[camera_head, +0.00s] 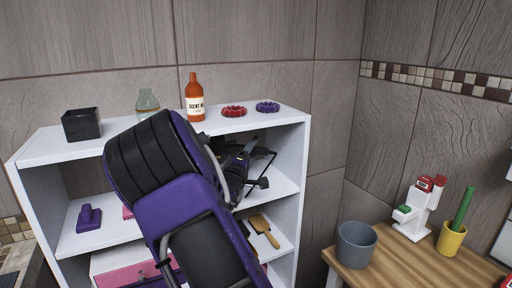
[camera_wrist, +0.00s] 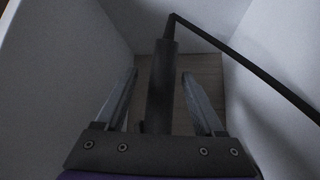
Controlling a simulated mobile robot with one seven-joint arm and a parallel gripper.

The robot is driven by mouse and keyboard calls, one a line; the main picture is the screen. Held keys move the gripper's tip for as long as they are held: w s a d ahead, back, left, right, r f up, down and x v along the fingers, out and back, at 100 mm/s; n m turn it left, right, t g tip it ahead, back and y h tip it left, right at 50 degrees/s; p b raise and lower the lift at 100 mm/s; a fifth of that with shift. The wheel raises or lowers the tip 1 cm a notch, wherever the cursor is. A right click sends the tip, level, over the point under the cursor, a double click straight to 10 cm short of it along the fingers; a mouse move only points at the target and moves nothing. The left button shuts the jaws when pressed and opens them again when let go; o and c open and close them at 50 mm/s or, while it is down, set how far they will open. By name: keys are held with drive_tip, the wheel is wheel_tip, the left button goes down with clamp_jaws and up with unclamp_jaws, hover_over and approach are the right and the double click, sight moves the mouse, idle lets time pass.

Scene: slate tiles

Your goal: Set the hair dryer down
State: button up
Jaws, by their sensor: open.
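My gripper (camera_wrist: 160,74) is open in the wrist view, with one finger on each side of a dark cylindrical part, which looks like the hair dryer's handle (camera_wrist: 160,100). Gaps show between the fingers and this part. A thin black cord (camera_wrist: 245,65) runs from its far end to the right. In the head view my gripper (camera_head: 250,170) reaches into the upper compartment of the white shelf (camera_head: 290,170). My purple and black arm hides much of that compartment, and the hair dryer's body cannot be made out clearly there.
On the shelf top stand a black box (camera_head: 82,124), a green bottle (camera_head: 147,103), an orange bottle (camera_head: 194,98), and red (camera_head: 234,111) and purple (camera_head: 268,106) rings. A purple object (camera_head: 88,217) and a brush (camera_head: 264,230) lie inside. A grey bin (camera_head: 355,243) stands on the wooden table (camera_head: 400,262).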

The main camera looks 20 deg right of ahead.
drive_tip(key=v, duration=0.8)
drive_tip(key=shift+s+a, duration=0.2)
drive_tip(key=shift+s, duration=0.05)
